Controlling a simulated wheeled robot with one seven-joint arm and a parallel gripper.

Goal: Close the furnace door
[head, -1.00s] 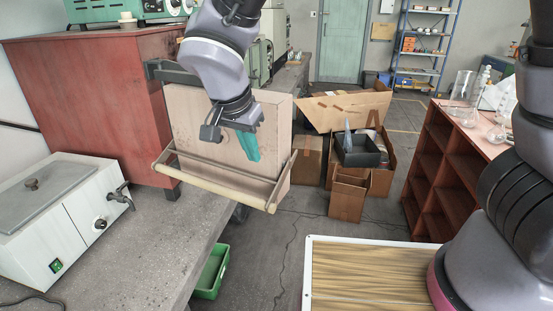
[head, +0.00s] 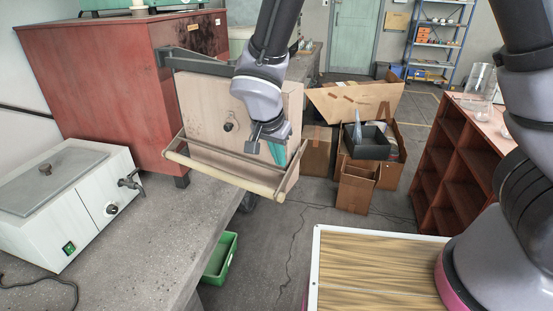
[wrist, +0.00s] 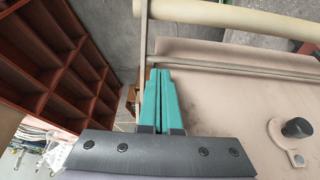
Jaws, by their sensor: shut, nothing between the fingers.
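The red furnace (head: 95,95) stands on the bench at the left of the head view. Its thick beige door (head: 205,110) stands open, swung out past the bench edge on dark hinge arms. A round bar handle (head: 225,176) runs along the door's lower side on metal brackets. A dark knob (head: 229,126) is on the door face; it also shows in the wrist view (wrist: 297,128). My gripper (head: 279,155), with teal fingers, is shut and empty at the door's right end, near the handle bracket. The fingertips (wrist: 160,72) lie beside the bracket rod; I cannot tell if they touch.
A white water bath (head: 65,200) sits on the bench at the left. Cardboard boxes (head: 350,110) stand on the floor behind the door. A red shelf unit (head: 455,160) is at the right. A green bin (head: 220,257) is below the bench edge.

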